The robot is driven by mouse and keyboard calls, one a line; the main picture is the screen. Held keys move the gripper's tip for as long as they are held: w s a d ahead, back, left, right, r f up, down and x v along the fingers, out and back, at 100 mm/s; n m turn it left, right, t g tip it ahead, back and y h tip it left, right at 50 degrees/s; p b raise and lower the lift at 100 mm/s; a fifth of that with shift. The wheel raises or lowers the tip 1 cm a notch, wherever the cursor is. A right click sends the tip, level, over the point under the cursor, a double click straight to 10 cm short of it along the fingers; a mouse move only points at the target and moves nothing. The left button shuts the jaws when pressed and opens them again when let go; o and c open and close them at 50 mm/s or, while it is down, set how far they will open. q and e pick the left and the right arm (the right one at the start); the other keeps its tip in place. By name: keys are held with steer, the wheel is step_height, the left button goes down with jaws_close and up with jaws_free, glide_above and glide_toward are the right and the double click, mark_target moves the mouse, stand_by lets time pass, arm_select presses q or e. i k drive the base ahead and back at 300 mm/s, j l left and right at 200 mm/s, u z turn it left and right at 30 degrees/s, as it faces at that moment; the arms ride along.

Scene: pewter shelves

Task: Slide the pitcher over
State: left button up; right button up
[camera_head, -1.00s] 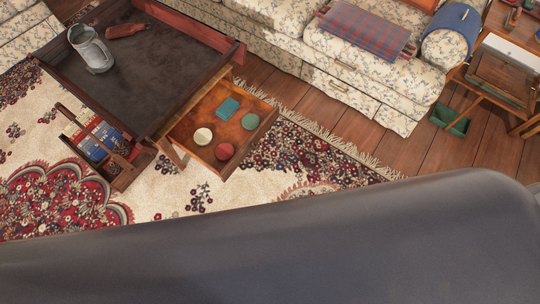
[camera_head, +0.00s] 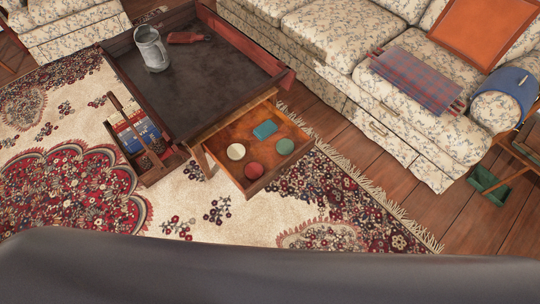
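A grey metal pitcher (camera_head: 151,48) stands upright on the dark top of a low wooden coffee table (camera_head: 212,88), near its left edge. Its handle faces right. A reddish-brown flat item (camera_head: 186,37) lies on the table to the right of the pitcher. Neither of my grippers shows in the head view, and nothing touches the pitcher.
A wooden rack (camera_head: 155,168) with books or magazines is at the table's front left. A floral sofa (camera_head: 335,42) stands behind. Patterned rug (camera_head: 270,215) in front is clear.

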mark_target(147, 39)
steer(key=i+j+u, duration=0.1)
steer(key=j+u, duration=0.35)
steer(key=i+j+u, duration=0.15)
steer(key=j+u, duration=0.25)
steer(key=i+j+u, duration=0.2)
steer(key=j+u, duration=0.25)
steer(key=i+j+u, duration=0.15)
steer(key=u, duration=0.25)
steer(key=i+j+u, duration=0.3)
steer(key=i+u, duration=0.15)
steer(key=i+j+u, duration=0.15)
steer(key=i+u, duration=0.35)
steer(key=i+z, duration=0.35)
steer(key=i, duration=0.25)
steer(key=i+j+z, duration=0.35)
steer(key=i, duration=0.25)
steer(key=i+l+z, duration=0.1)
steer(key=i+z, duration=0.8)
steer(key=i+j+z, duration=0.25)
steer(key=z, duration=0.25)
steer(key=i+j+z, duration=0.45)
steer(key=k+l, duration=0.05)
steer(key=l, duration=0.05)
